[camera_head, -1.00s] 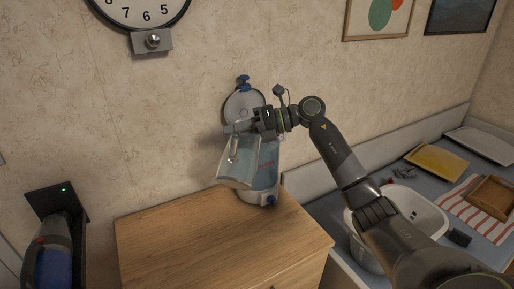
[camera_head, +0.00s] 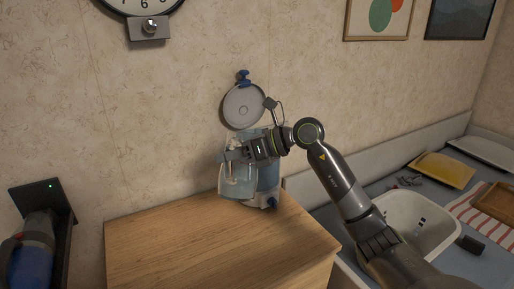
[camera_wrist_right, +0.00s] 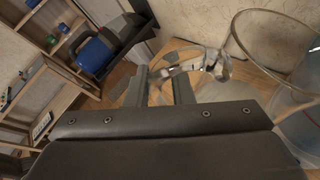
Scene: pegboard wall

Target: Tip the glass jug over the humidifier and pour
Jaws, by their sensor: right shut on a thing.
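The clear glass jug (camera_head: 237,184) is in the middle of the head view, close to upright, with some pale liquid showing low in it. My right gripper (camera_head: 236,154) is shut on the jug at its upper part, apparently the handle. The humidifier (camera_head: 269,180), with a bluish tank and a blue knob low in front, stands on the wooden cabinet, just right of and partly behind the jug. Its round grey lid (camera_head: 243,106) is raised against the wall. In the right wrist view my fingers (camera_wrist_right: 162,88) flank a shiny clear piece. I cannot tell if the jug touches the cabinet.
The wooden cabinet top (camera_head: 190,243) is clear in front and to the left. A vacuum (camera_head: 33,252) hangs on a dark wall mount at left. A white basin (camera_head: 420,222), a yellow item (camera_head: 443,169) and a striped cloth (camera_head: 470,212) lie on the right counter.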

